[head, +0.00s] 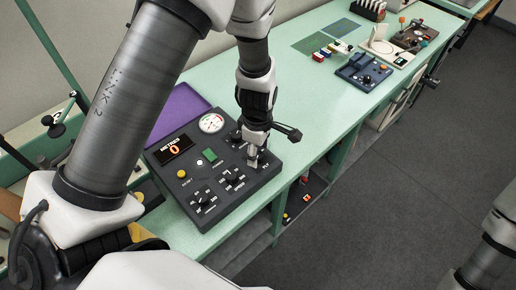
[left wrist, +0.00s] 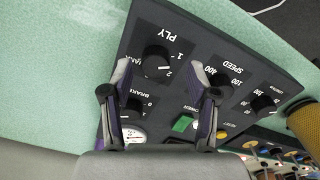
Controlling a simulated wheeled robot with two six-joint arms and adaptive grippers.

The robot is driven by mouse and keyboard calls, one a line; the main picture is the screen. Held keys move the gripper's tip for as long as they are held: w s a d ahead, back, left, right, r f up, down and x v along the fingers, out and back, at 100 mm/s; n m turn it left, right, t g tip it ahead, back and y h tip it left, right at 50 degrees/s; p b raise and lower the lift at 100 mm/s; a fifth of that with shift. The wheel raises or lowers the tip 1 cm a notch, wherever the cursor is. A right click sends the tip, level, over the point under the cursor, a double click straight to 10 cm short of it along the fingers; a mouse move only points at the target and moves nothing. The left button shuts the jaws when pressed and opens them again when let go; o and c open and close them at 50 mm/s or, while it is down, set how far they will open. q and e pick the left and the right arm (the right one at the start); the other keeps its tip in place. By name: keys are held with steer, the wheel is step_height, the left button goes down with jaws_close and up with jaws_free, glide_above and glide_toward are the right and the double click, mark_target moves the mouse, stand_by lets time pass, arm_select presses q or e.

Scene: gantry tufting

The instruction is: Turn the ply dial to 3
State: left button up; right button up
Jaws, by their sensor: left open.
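The black ply dial (left wrist: 157,61) sits on the dark control panel (left wrist: 135,33), beside the label PLY and the numbers 1 and 2. A pale mark shows on the knob, but its exact setting is too small to tell. In the left wrist view my left gripper (left wrist: 160,78) is open, with one finger on each side of the dial in the picture; I cannot tell whether they touch it. In the head view the left gripper (head: 254,160) points down at the panel's right corner by the PLY label and largely hides the dial. My right gripper is out of view.
Close by on the panel are the speed dial (left wrist: 218,87), the brake dial (left wrist: 134,107) and a green button (left wrist: 183,122). A counter display (head: 175,149) reads 0. A purple mat (head: 182,108) lies behind.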

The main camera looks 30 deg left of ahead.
arm_select(q)
steer(key=shift+w+a+f, duration=0.15)
steer(key=shift+w+f, duration=0.1)
steer(key=shift+f, duration=0.3)
steer(key=shift+w+a+f, duration=0.1)
steer(key=shift+w+f, duration=0.15)
steer(key=shift+f, duration=0.25)
steer(key=shift+s+d+r, duration=0.15)
steer(key=shift+s+d, duration=0.05)
steer(key=shift+s+r, duration=0.1)
steer(key=shift+s, duration=0.05)
steer(key=c, duration=1)
jaws_close()
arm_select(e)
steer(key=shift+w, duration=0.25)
